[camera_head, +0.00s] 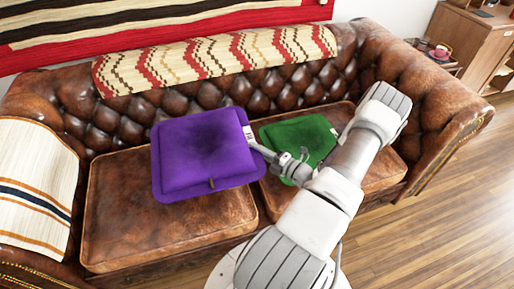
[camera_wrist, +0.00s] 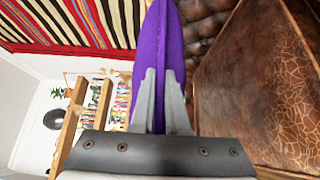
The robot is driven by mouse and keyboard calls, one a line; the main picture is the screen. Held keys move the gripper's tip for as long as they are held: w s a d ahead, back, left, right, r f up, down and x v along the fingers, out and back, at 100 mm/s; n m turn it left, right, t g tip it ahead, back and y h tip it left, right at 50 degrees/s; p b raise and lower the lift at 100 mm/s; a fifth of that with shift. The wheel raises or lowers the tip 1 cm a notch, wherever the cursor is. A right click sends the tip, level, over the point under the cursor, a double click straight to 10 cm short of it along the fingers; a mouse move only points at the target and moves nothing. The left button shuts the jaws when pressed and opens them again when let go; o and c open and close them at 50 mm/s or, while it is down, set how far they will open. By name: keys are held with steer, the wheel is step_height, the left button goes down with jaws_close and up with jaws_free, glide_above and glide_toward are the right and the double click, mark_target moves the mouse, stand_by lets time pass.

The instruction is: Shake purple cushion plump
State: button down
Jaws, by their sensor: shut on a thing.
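The purple cushion (camera_head: 205,152) is held over the left seat of the brown leather sofa, with its broad face toward the head camera. My gripper (camera_head: 256,146) comes in from the right and is shut on the cushion's right edge, near a small white tag. In the wrist view, the purple cushion (camera_wrist: 160,50) shows edge-on as a narrow upright strip between the two fingers of my gripper (camera_wrist: 160,85). Whether the cushion's lower edge touches the seat is hard to tell.
A green cushion (camera_head: 298,140) lies on the right seat, partly behind my arm. The tufted sofa backrest (camera_head: 225,95) carries a zigzag-patterned throw (camera_head: 215,58). A striped cloth (camera_head: 38,180) covers the left arm. A wooden cabinet (camera_head: 478,45) stands at the right; the floor (camera_head: 440,220) in front is clear.

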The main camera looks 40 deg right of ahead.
step_height(320, 180, down, 5)
steer(key=b, duration=0.3)
steer(key=shift+r+p, duration=3.45)
steer(key=shift+r, duration=0.45)
step_height(320, 180, down, 7)
steer(key=b, duration=0.5)
steer(key=shift+f+b, duration=0.15)
steer(key=shift+b, duration=0.15)
